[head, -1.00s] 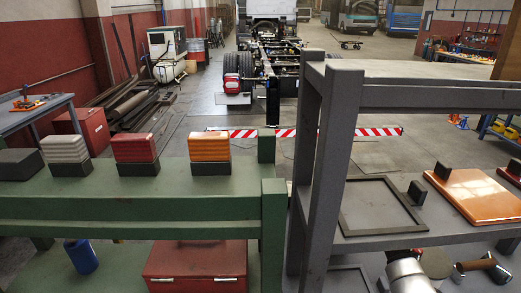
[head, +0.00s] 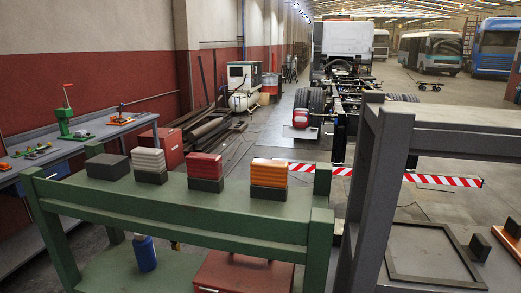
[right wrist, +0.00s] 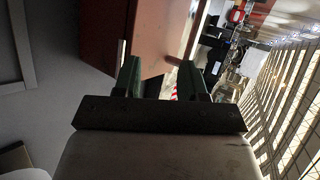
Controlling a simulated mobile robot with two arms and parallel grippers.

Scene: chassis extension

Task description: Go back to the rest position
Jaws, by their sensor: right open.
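My right gripper (right wrist: 160,75) shows in the right wrist view with its two dark green fingers apart and nothing between them that I can see held. Beyond the fingers is a reddish-brown surface (right wrist: 150,35), seen at a tilt; I cannot tell whether a finger touches it. Neither of my arms shows in the head view, and my left gripper is not seen in either view.
A green rack (head: 180,215) holds several sponge-like blocks, with a blue bottle (head: 145,253) and red toolbox (head: 240,274) below. A grey shelf (head: 375,190) stands at right. A workbench (head: 80,145) is at left. Beyond are a striped barrier (head: 448,181) and truck chassis (head: 343,100).

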